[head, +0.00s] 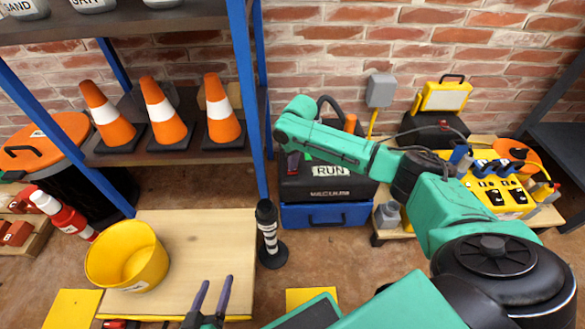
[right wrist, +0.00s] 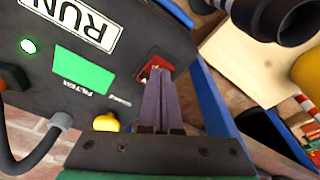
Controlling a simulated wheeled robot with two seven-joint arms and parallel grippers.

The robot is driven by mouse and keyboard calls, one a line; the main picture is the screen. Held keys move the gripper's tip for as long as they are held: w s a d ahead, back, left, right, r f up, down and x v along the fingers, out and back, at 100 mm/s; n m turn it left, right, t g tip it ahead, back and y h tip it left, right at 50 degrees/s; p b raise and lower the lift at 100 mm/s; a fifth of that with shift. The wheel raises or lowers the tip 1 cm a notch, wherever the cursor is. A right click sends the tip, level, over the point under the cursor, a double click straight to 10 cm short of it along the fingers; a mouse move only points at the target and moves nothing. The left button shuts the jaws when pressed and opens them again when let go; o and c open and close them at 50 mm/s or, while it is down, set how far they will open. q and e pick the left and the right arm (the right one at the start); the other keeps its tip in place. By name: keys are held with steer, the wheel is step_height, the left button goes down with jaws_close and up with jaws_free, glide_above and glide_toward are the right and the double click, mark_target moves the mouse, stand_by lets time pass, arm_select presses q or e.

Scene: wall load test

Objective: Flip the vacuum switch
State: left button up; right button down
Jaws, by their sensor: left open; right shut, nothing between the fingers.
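The vacuum (head: 335,187) is a black box labelled RUN and VACUUM, standing on a blue case by the brick wall. In the right wrist view its panel (right wrist: 75,35) shows a RUN plate, a lit green round light (right wrist: 29,46) and a green FILTER display (right wrist: 84,72). A red switch (right wrist: 154,68) sits at the panel's edge, partly hidden by my fingers. My right gripper (right wrist: 157,80) is shut and empty, its fingertips at the red switch; contact is not certain. My left gripper (head: 212,292) is open and empty, low by the wooden table (head: 210,240).
A black post (head: 268,235) stands left of the vacuum. A yellow bucket (head: 127,257) is on the table. Shelves with orange cones (head: 160,112) stand left.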

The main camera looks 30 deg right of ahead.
steer(key=shift+f, duration=0.35)
step_height(320, 180, up, 3)
steer(key=p, duration=0.3)
steer(key=shift+f, duration=0.15)
steer(key=shift+r+p, duration=0.3)
steer(key=shift+p, duration=0.3)
steer(key=shift+r+p, duration=0.85)
steer(key=shift+p, duration=0.3)
steer(key=shift+r+p, duration=0.55)
steer(key=shift+p, duration=0.15)
steer(key=shift+r+p, duration=0.5)
steer(key=shift+p, duration=0.2)
arm_select(q)
steer(key=s+a+r+m+g+y, duration=0.1)
steer(key=s+a+r+g+y, duration=0.1)
steer(key=a+r+g+y, duration=0.2)
steer(key=a+r+g, duration=0.3)
steer(key=a+r, duration=0.2)
steer(key=shift+r, duration=0.25)
arm_select(e)
steer(key=shift+a, duration=0.1)
